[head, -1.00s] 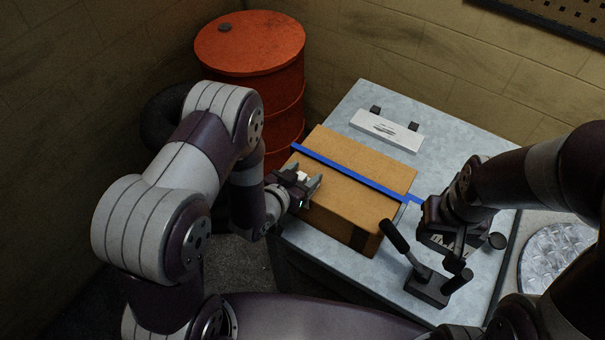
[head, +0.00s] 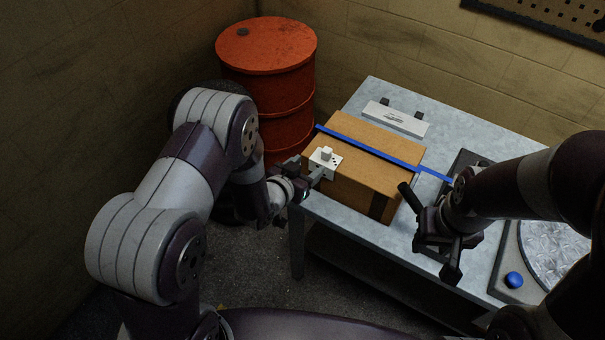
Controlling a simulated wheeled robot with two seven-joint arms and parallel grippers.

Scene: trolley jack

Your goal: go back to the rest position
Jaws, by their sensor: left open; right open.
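My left gripper (head: 311,181) is open at the left end of a cardboard box (head: 372,150). Its fingers are close to a small white block with a knob (head: 325,160) at the box's left end; I cannot tell whether they touch. My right gripper (head: 448,250) is open over the table's front part, right of the box. A blue strap (head: 372,151) runs across the box and on towards my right arm.
The box stands on a grey metal table (head: 455,122). A round metal plate (head: 557,250) and a blue button (head: 514,280) are at the right. An orange drum (head: 268,75) stands behind left. Floor in front is clear.

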